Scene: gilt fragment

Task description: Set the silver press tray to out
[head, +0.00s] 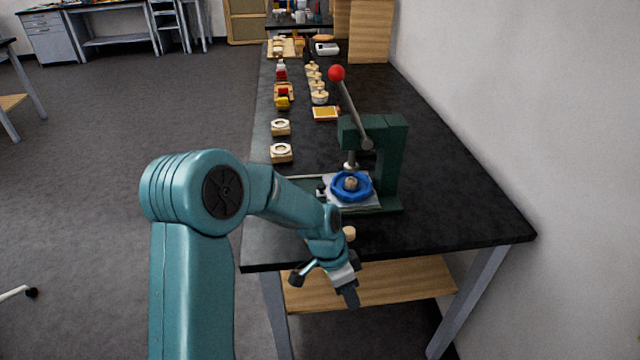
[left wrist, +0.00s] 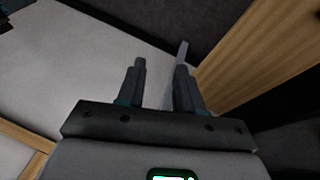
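The green press (head: 388,165) stands on the dark bench and has a grey lever topped by a red ball (head: 336,73). Its silver tray (head: 373,203) lies under the ram, with a blue ring (head: 340,195) on it. A small tan knob (head: 349,233) shows in front of the press, partly behind my arm. My left gripper (head: 328,284) is beyond the bench's front edge, nearer to me than the press and apart from it. In the left wrist view its two fingers (left wrist: 160,78) are spread with nothing between them. My right gripper is not in view.
The bench (head: 460,215) has free room right of the press. White-topped square blocks (head: 281,152) and several small items stand farther back. A wooden shelf (head: 400,285) is under the bench top. A pale wall (head: 540,110) rises on the right.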

